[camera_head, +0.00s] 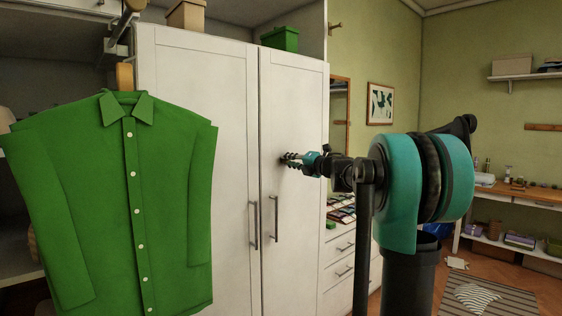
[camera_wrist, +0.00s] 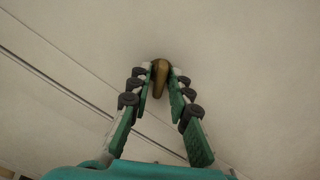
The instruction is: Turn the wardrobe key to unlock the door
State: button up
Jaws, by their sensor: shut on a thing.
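The white wardrobe (camera_head: 220,120) has two tall doors with vertical bar handles. The brass key (camera_wrist: 160,72) shows in the wrist view, sticking out of the pale door face (camera_wrist: 230,60). My gripper (camera_wrist: 158,85) has its two green-padded fingers on either side of the key, shut on it. In the head view, my gripper (camera_head: 287,158) reaches from the right to the right-hand door (camera_head: 290,110), above its handle (camera_head: 276,218). The key is hidden there by the fingertips. Both doors look closed.
A green shirt (camera_head: 150,200) hangs at the front left, before the open shelves and the left door. Boxes (camera_head: 280,38) sit on top of the wardrobe. A white drawer unit (camera_head: 340,262) stands right of the wardrobe. A striped rug (camera_head: 490,297) lies at the lower right.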

jog(key=n, duration=0.6)
dwell(0.3)
jog(key=n, duration=0.5)
jog(key=shift+n, duration=0.4)
jog(key=o, duration=0.9)
jog(key=shift+o, duration=0.2)
jog(key=shift+s+d, duration=0.1)
